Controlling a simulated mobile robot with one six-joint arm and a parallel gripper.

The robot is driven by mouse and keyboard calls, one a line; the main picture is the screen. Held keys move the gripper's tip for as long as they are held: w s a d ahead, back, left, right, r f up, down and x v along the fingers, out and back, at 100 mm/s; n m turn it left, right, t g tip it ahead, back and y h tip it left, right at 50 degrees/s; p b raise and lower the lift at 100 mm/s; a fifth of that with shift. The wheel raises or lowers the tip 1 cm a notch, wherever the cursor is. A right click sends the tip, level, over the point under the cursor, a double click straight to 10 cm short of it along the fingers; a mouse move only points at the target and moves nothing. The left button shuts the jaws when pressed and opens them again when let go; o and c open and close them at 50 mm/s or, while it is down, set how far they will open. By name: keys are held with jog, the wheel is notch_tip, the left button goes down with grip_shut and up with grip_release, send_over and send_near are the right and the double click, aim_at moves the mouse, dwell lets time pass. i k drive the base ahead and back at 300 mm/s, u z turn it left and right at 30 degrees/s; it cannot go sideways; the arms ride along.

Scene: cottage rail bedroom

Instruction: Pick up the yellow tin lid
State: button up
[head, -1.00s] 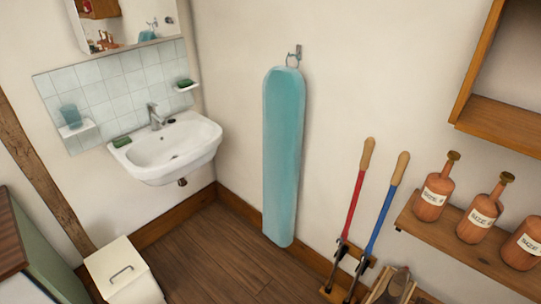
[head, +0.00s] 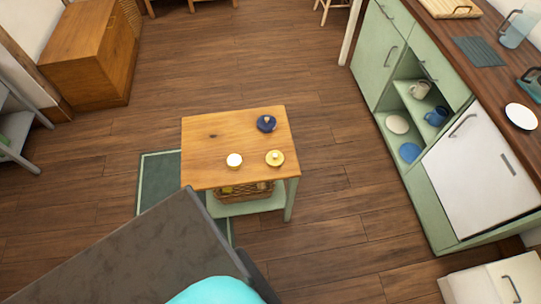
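A yellow lid (head: 275,158) with a small pale knob lies on top of a small wooden table (head: 210,150), near its front right corner. A dark blue lid (head: 266,123), also with a pale knob, lies behind it on the same top. A small cream-white round thing with a yellowish lower edge (head: 234,160) sits to the left of the yellow lid, apart from it. My gripper does not show in the head view.
A wicker basket (head: 245,191) stands on the table's lower shelf. A green cabinet (head: 440,195) with a wooden counter runs along the right. A wooden chest (head: 85,60) stands at the back left. Wooden floor (head: 335,130) is clear between table and cabinet.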

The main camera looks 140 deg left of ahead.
aim_at(275, 159)
jog(key=z, duration=0.6)
jog(key=k, duration=0.2)
jog(key=u, duration=3.4)
jog(key=k, duration=0.3)
jog(key=u, duration=1.5)
jog(key=i, duration=0.5)
jog(key=u, duration=0.05)
